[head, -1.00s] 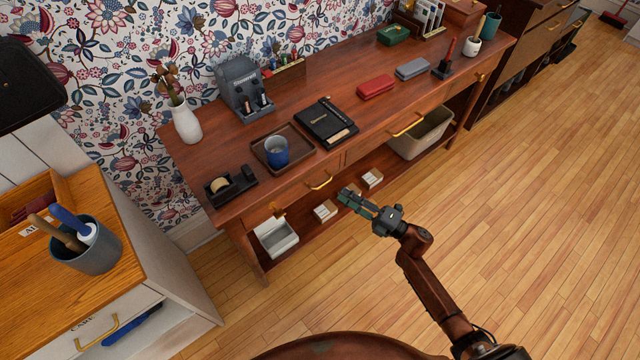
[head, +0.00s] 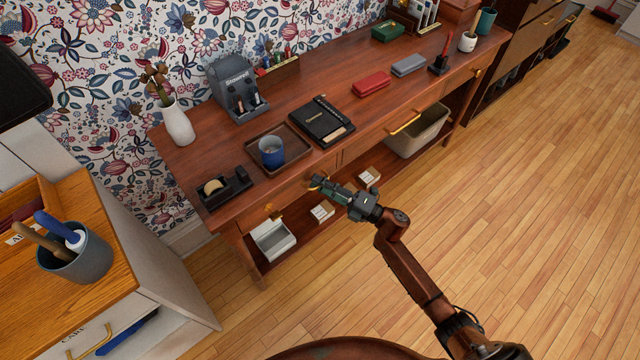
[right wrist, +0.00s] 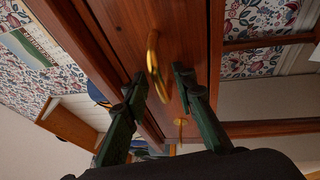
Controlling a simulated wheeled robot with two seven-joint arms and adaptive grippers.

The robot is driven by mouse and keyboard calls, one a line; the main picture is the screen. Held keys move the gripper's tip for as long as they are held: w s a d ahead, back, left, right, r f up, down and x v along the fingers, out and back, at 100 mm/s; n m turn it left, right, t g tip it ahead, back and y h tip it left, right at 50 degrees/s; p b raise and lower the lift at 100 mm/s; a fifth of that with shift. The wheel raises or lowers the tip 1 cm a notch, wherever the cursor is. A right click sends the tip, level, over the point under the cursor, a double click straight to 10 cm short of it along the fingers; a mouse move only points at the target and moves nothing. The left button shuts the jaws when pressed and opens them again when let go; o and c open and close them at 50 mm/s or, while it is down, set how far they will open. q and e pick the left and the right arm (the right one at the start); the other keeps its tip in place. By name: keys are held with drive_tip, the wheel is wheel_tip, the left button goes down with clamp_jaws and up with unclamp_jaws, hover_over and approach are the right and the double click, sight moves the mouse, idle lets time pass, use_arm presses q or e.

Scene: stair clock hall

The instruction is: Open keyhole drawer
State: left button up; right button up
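The wooden desk (head: 290,168) has a front drawer with a gold bow handle (right wrist: 154,66). In the head view, my right gripper (head: 318,183) is at this drawer's front and partly covers the handle. In the right wrist view, the fingers of my right gripper (right wrist: 157,80) are apart, with the handle between their tips. I cannot tell whether they touch it. A small gold fitting (head: 270,209) sits left of the handle on the desk front; I cannot make out a keyhole. The drawer looks closed. My left gripper is not in view.
An orange-topped cabinet (head: 110,265) is at left. The floor at right is clear.

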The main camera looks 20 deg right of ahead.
clamp_jaws()
drive_tip(key=shift+s, duration=0.1)
idle(0.5)
